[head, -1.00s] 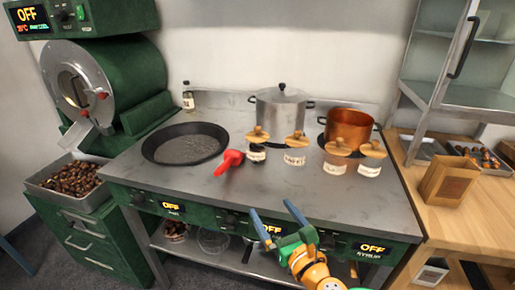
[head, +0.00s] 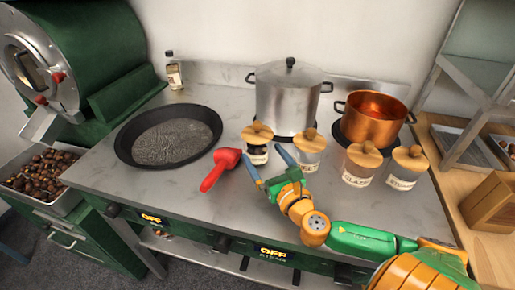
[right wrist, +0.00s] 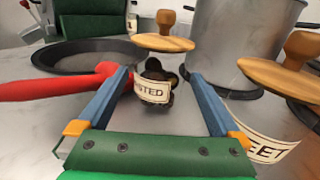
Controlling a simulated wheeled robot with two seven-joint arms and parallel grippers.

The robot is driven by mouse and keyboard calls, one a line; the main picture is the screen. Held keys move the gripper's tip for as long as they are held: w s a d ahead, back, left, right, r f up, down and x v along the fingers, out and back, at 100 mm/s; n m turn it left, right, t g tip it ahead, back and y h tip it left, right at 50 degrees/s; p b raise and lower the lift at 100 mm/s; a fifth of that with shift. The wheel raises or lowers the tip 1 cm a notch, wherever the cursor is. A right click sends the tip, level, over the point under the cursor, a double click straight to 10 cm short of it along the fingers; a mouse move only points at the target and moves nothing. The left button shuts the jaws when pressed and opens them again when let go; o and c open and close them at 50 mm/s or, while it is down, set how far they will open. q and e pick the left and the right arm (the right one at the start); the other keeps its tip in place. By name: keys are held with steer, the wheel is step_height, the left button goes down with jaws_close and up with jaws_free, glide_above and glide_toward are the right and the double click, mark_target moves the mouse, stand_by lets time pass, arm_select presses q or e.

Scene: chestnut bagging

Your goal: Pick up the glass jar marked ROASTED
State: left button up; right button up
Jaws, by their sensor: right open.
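The glass jar marked ROASTED (head: 257,156) has a round wooden lid and dark contents, and stands upright on the metal counter, leftmost of the jars. In the right wrist view the jar (right wrist: 154,91) shows between the finger lines, its label partly readable as "STED". My right gripper (head: 268,165) is open and empty, its blue fingers pointing at the jar from the front. In the right wrist view the gripper (right wrist: 158,76) has a fingertip on either side of the jar; whether they reach around it I cannot tell. My left gripper is not in view.
A second lidded jar (head: 308,154) stands close on the right, with two more jars (head: 361,166) (head: 406,170) beyond. A red scoop (head: 220,168) lies left of the gripper. A black pan (head: 168,136), steel pot (head: 288,98) and copper pot (head: 374,118) stand behind.

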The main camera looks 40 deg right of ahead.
mark_target(264, 154)
steer(key=w, duration=0.3)
steer(key=shift+d+f, duration=0.1)
steer(key=shift+d, duration=0.25)
steer(key=w, duration=0.5)
steer(key=shift+w+d, duration=0.2)
steer(key=shift+d, duration=0.2)
steer(key=shift+s, duration=0.1)
steer(key=c, duration=1.5)
